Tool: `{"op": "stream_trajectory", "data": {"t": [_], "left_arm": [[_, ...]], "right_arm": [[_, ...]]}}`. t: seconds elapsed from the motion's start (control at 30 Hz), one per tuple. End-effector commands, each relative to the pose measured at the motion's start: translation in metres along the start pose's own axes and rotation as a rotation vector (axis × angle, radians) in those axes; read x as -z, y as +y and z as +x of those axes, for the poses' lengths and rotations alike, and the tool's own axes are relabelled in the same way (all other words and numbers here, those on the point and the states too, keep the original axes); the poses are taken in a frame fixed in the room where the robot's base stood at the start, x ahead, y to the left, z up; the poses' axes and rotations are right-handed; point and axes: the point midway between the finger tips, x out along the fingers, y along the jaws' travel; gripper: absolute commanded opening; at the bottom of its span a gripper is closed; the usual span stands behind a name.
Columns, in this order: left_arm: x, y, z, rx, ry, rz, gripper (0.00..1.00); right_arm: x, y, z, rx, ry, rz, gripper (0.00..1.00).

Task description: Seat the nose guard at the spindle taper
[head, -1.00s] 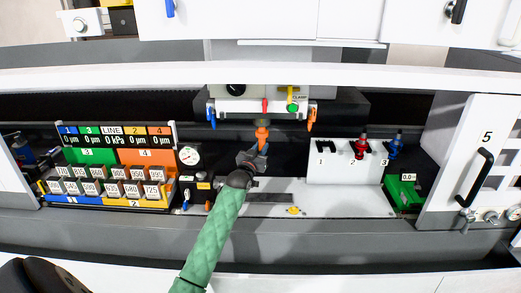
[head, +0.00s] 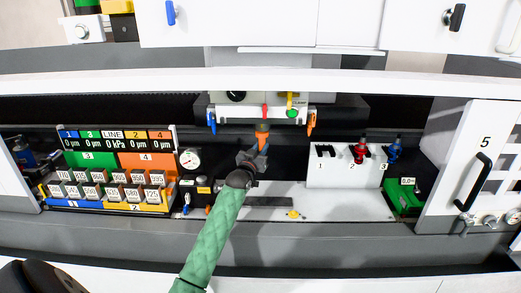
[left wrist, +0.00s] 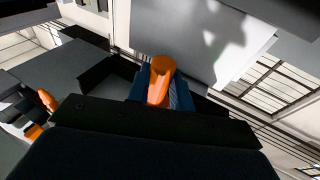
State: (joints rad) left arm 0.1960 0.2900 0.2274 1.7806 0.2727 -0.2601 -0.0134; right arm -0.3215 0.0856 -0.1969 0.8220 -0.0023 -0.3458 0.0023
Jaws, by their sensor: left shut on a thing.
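The orange nose guard (head: 262,130) is held upright in my left gripper (head: 259,147), just below the white spindle head (head: 245,112). In the left wrist view the guard (left wrist: 161,80) stands between the blue finger parts of the gripper (left wrist: 150,98). The top of the guard meets or nearly meets the underside of the head. The spindle taper is hidden, so I cannot tell whether the guard touches it. My right gripper is not in view.
Orange (head: 311,123) and blue (head: 212,122) handles hang either side of the head. A white rack (head: 335,172) with red and blue tools stands right. A gauge display board (head: 117,160) stands left. The white table below (head: 330,206) is mostly clear.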

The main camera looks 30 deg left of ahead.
Motion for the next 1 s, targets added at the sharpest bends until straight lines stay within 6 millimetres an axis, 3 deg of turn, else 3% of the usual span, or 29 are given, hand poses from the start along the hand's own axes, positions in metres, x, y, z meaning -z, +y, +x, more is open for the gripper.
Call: {"op": "stream_trajectory", "data": {"t": [0.8, 0.83, 0.93, 1.0], "left_arm": [[0.013, 0.000, 0.003, 0.000, 0.001, 0.000, 0.00], [0.014, 0.000, 0.003, 0.000, 0.001, 0.000, 0.28], [0.013, 0.000, 0.003, 0.000, 0.001, 0.000, 0.47], [0.013, 0.000, 0.003, 0.000, 0.000, 0.000, 0.47]], "right_arm": [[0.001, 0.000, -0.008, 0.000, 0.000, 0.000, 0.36], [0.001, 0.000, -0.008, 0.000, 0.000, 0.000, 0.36], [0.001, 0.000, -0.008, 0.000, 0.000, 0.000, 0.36], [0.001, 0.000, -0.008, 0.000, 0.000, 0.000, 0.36]]}}
